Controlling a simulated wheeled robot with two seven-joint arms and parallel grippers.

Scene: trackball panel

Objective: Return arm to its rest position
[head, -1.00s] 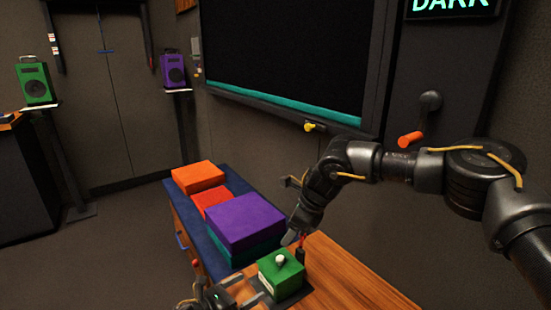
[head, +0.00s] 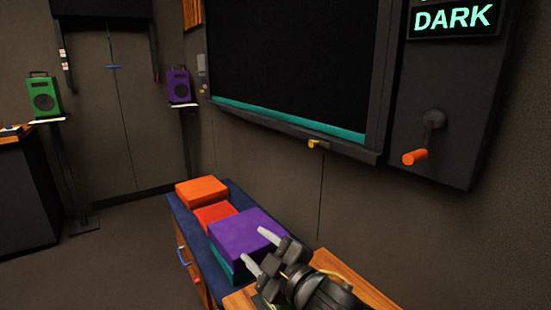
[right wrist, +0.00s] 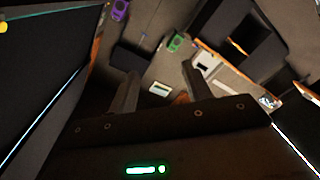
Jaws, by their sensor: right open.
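My right gripper (head: 258,248) is at the bottom middle of the head view, its two pale fingertips apart and empty. In the picture, its fingers overlap the front of a purple box (head: 248,227); I cannot tell how far apart they are in depth. In the right wrist view the fingers (right wrist: 160,85) are spread with nothing between them. The green trackball box is almost wholly hidden behind the right gripper and the frame's lower edge. My left gripper is not in view.
Orange (head: 202,190) and red (head: 215,215) boxes share the dark-blue-topped cabinet (head: 188,222) with the purple one. A black screen (head: 290,65) and an orange-handled crank (head: 415,157) are on the wall. Green (head: 43,97) and purple (head: 180,87) speakers stand left.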

